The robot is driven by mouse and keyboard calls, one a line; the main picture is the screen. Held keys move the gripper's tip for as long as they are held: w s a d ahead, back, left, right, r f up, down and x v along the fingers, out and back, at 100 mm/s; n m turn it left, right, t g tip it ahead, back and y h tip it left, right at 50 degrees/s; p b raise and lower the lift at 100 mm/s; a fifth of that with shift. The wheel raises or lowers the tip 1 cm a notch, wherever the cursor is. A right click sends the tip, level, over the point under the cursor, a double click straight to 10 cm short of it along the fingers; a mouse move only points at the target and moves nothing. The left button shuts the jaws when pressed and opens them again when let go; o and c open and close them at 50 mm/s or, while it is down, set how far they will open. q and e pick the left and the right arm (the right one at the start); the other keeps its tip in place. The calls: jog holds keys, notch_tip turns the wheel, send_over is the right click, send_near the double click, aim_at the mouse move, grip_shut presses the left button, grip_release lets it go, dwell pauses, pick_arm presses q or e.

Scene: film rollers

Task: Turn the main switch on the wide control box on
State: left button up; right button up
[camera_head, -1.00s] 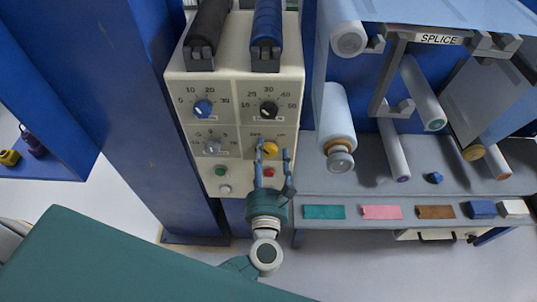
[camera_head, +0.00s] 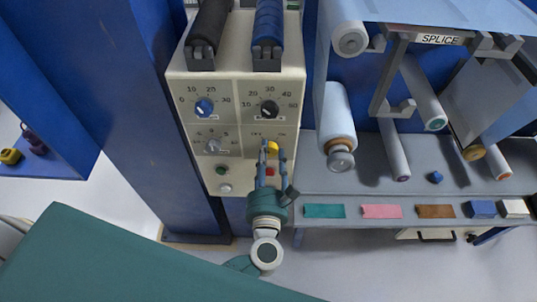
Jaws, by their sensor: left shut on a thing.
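The wide cream control box (camera_head: 240,85) stands on the blue machine and faces me. It carries a blue knob (camera_head: 204,107), a black knob (camera_head: 268,108) and a grey knob (camera_head: 213,147), each with a printed scale. My right gripper is not in view.
Green (camera_head: 221,170), red (camera_head: 270,171) and white (camera_head: 225,188) buttons sit below the knobs. Black (camera_head: 209,28) and blue (camera_head: 268,22) rollers are above. A grey shelf (camera_head: 350,178) with rollers and coloured pieces is at the right.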

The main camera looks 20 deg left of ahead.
pick_arm(q)
jog(key=m, duration=0.1)
jog(key=r+m+p, duration=0.1)
jog(key=m, duration=0.1)
jog(key=shift+w+d, duration=0.15)
jog(key=m+p, duration=0.1)
jog(key=m, duration=0.2)
jog(key=shift+d+m+p, duration=0.1)
jog(key=shift+m+p, duration=0.2)
jog(key=shift+m, duration=0.1)
jog(key=m+p, duration=0.1)
jog(key=m, duration=0.2)
jog(key=shift+f, duration=0.1)
jog(key=shift+d+f+m+p, duration=0.15)
jog(key=shift+m+p, duration=0.4)
jog(key=shift+m, duration=0.85)
jog(key=o, duration=1.1)
jog(key=shift+d+f, duration=0.1)
jog(key=shift+f, duration=0.1)
